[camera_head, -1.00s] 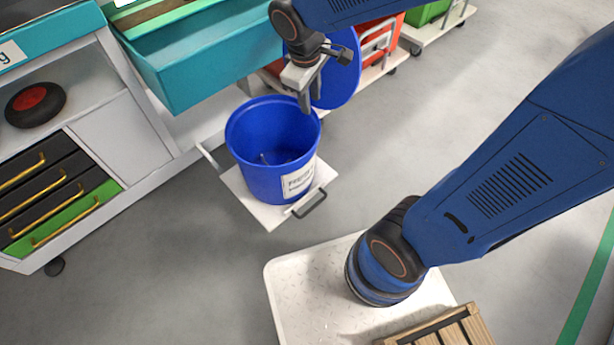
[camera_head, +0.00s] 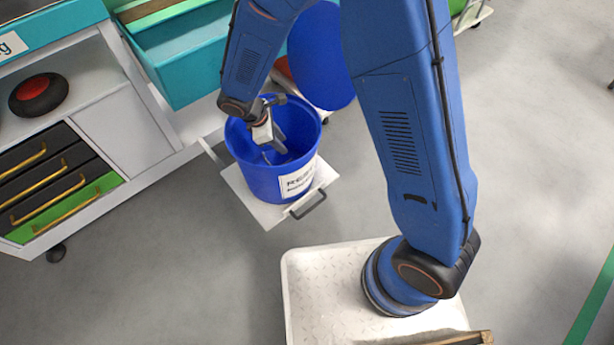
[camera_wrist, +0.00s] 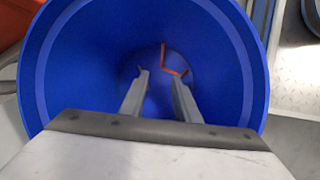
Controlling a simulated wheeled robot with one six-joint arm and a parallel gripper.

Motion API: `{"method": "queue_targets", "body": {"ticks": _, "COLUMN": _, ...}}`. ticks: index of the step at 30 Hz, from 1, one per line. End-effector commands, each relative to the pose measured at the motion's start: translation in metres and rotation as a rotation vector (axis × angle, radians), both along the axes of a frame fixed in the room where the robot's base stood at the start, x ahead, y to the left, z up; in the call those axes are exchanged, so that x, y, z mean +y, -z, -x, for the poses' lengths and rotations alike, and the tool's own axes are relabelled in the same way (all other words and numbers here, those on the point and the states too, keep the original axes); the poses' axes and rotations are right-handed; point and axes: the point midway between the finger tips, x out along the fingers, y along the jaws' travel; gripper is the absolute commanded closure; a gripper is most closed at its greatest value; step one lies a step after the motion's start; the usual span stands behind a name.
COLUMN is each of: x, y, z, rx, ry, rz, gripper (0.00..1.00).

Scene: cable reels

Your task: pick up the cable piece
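The cable piece (camera_wrist: 164,58) is a thin, bent orange-red strip at the bottom of a blue bucket in the wrist view. The bucket (camera_head: 255,181) has a white label and stands on a white pull-out shelf in the head view; its wall also fills much of the wrist view (camera_wrist: 85,60). My gripper (camera_wrist: 160,76) points down into the bucket, its two grey fingers apart with nothing between them. The cable piece lies beyond the fingertips, partly beside the right one. In the head view my gripper (camera_head: 277,148) is inside the bucket's mouth, and I cannot make out the cable piece there.
The bucket's round rim surrounds my gripper closely. A white shelf (camera_head: 240,192) with a dark handle lies under it. A teal bin (camera_head: 190,75) stands behind, and a cabinet (camera_head: 130,125) with drawers is at left. Grey floor is clear in front.

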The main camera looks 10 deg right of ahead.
Motion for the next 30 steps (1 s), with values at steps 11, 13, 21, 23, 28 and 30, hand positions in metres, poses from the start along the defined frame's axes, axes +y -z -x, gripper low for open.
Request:
{"method": "queue_targets", "body": {"ticks": 11, "x": 0.024, "y": 0.047, "z": 0.008, "rx": 0.039, "ry": -0.117, "rz": 0.045, "gripper": 0.71}}
{"method": "queue_targets", "body": {"ticks": 13, "x": 0.020, "y": 0.055, "z": 0.007, "rx": 0.040, "ry": -0.118, "rz": 0.046, "gripper": 0.71}}
{"method": "queue_targets", "body": {"ticks": 21, "x": 0.002, "y": 0.098, "z": 0.001, "rx": 0.039, "ry": -0.115, "rz": 0.046, "gripper": 0.71}}
{"method": "queue_targets", "body": {"ticks": 23, "x": -0.001, "y": 0.108, "z": 0.000, "rx": 0.041, "ry": -0.116, "rz": 0.046, "gripper": 0.71}}
{"method": "queue_targets", "body": {"ticks": 28, "x": -0.012, "y": 0.134, "z": -0.004, "rx": 0.039, "ry": -0.115, "rz": 0.045, "gripper": 0.71}}
{"method": "queue_targets", "body": {"ticks": 30, "x": -0.015, "y": 0.142, "z": -0.005, "rx": 0.039, "ry": -0.116, "rz": 0.046, "gripper": 0.71}}
